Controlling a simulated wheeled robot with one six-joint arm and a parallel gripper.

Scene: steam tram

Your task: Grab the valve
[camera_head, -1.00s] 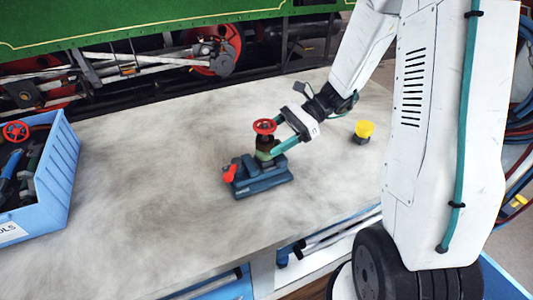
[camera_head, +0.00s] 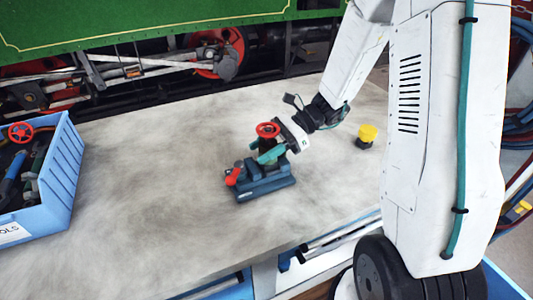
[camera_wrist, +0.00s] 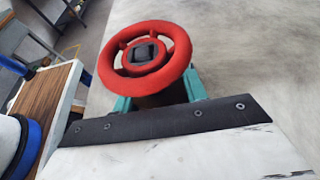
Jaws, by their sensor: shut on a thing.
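The valve has a red handwheel (camera_head: 268,129) on a dark body and stands upright at the blue vise (camera_head: 262,180) on the workbench. My gripper (camera_head: 269,151) reaches it from the upper right, with its teal fingers on the valve body just below the wheel. In the wrist view the red handwheel (camera_wrist: 146,57) fills the upper middle, and the teal fingers (camera_wrist: 155,92) show on both sides of the body under it. The gripper is shut on the valve. The wheel hides most of the contact, and I cannot tell how the vise jaws meet the valve's lower part.
A blue tool box (camera_head: 55,175) with tools and another red handwheel (camera_head: 20,132) stands at the left. A yellow-topped knob (camera_head: 367,134) stands on the bench (camera_head: 150,190) right of the vise. The bench between box and vise is clear. A green steam tram (camera_head: 150,28) stands behind.

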